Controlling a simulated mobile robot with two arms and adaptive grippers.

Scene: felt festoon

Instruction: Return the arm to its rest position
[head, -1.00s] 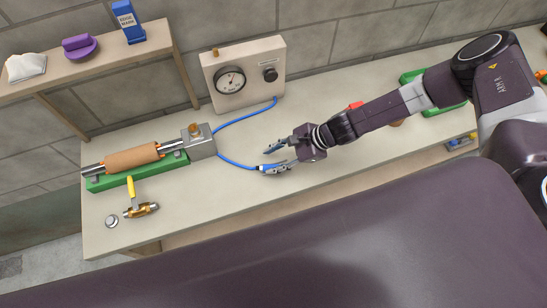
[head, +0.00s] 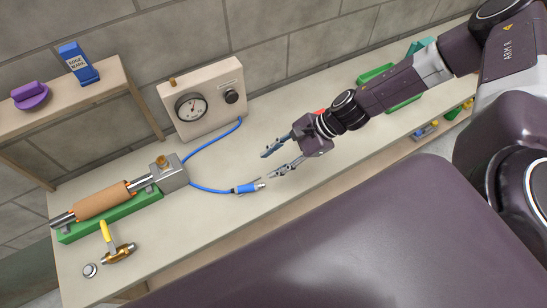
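My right gripper (head: 280,160) is in the head view, right of the middle, above the workbench. Its fingers are apart and nothing shows between them. A blue hose (head: 212,189) with a blue end fitting and metal tip (head: 248,188) lies on the bench just left of the fingertips, apart from them. My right arm (head: 385,92) reaches in from the upper right. My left gripper is not in view.
A gauge box (head: 205,100) stands at the back of the bench. A green cradle (head: 110,215) holds a pipe with a brown sleeve (head: 103,200). A yellow-handled valve (head: 118,252) lies in front. A shelf (head: 85,105) is at left. The bench front centre is clear.

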